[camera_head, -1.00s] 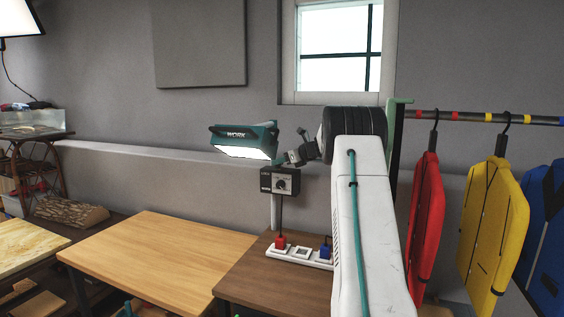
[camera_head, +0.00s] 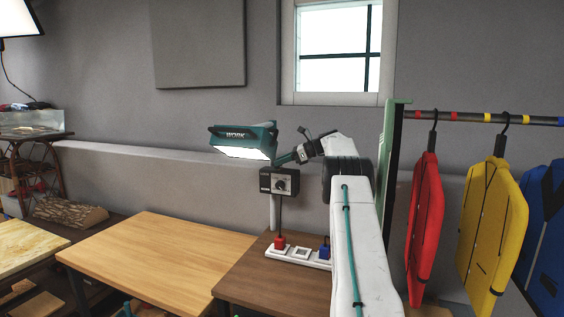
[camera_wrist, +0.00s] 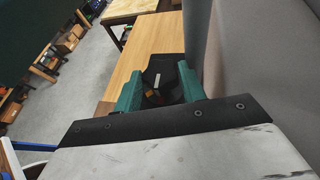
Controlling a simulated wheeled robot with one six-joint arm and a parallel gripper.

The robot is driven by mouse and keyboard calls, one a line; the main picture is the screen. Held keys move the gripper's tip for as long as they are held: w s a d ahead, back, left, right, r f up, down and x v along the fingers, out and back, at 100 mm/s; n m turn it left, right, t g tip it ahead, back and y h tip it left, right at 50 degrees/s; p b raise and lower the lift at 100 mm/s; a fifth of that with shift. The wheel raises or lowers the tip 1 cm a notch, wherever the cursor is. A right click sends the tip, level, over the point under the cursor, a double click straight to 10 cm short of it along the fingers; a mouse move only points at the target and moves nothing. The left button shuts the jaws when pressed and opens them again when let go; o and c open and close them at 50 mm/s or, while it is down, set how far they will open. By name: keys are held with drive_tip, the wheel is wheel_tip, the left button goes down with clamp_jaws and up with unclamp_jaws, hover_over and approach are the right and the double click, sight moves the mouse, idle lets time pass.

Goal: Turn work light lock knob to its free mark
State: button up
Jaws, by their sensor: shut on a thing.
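The work light (camera_head: 240,140) is a teal lamp with a lit white face and the word WORK, on a grey post. My gripper (camera_head: 279,161) is at the lamp's right end, by its mount. In the wrist view its two teal fingers (camera_wrist: 160,88) are closed on a black lock knob (camera_wrist: 158,72) with a short pale mark. The knob is partly hidden between the fingers, and in the head view the gripper hides it. I cannot read a free mark.
A brown table (camera_head: 250,285) holds a white power strip (camera_head: 300,255) with red and blue plugs. A light wooden table (camera_head: 160,255) stands left. The grey wall is close behind the lamp.

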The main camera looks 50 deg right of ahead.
drive_tip(key=shift+d, duration=0.1)
idle(0.4)
drive_tip(key=o, duration=1)
drive_tip(key=shift+c, duration=0.2)
drive_tip(key=shift+r, duration=0.1)
drive_tip(key=shift+r, duration=1.75)
drive_tip(key=s+a+r, duration=0.1)
drive_tip(key=s+a, duration=0.7)
drive_tip(key=s, duration=0.5)
drive_tip(key=shift+s+a+r, duration=0.15)
drive_tip(key=shift+s+a, duration=0.1)
drive_tip(key=shift+a, duration=0.1)
